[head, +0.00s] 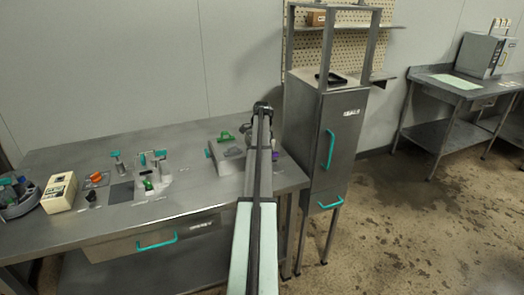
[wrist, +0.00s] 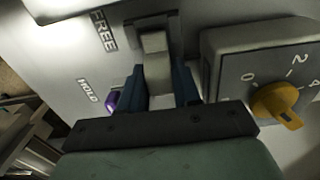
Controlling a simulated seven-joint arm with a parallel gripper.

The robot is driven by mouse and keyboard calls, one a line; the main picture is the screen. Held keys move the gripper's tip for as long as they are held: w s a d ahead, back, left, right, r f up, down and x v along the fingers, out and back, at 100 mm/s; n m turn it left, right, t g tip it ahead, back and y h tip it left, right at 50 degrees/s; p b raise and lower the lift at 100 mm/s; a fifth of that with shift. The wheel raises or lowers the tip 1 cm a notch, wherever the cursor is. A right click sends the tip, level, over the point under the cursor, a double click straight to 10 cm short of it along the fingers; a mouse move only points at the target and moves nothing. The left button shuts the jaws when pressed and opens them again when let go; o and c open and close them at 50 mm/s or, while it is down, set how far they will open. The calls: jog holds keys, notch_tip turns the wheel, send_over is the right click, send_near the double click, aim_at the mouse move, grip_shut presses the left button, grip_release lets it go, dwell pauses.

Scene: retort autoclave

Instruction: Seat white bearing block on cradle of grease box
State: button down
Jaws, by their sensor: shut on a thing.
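In the wrist view my gripper (wrist: 160,90) has its two dark blue fingers on either side of a pale upright piece (wrist: 155,62) and is shut on it. The piece stands at a dark slot in a light panel (wrist: 60,50) marked FREE and HOLD. I cannot tell whether this piece is the white bearing block or a lever. In the head view my arm hides the gripper. No cradle can be made out.
Beside the gripper, at right in the wrist view, is a raised box with an orange knob (wrist: 277,104) and numbers. A purple knob (wrist: 112,101) is close at left. A tall steel cabinet (head: 325,150) stands right of the bench.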

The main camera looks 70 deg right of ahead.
jog(key=shift+f, duration=0.1)
jog(key=c, duration=0.7)
grip_release()
jog(key=shift+o, duration=0.2)
jog(key=o, duration=0.3)
jog(key=shift+o, duration=0.2)
jog(key=shift+r, duration=3.5)
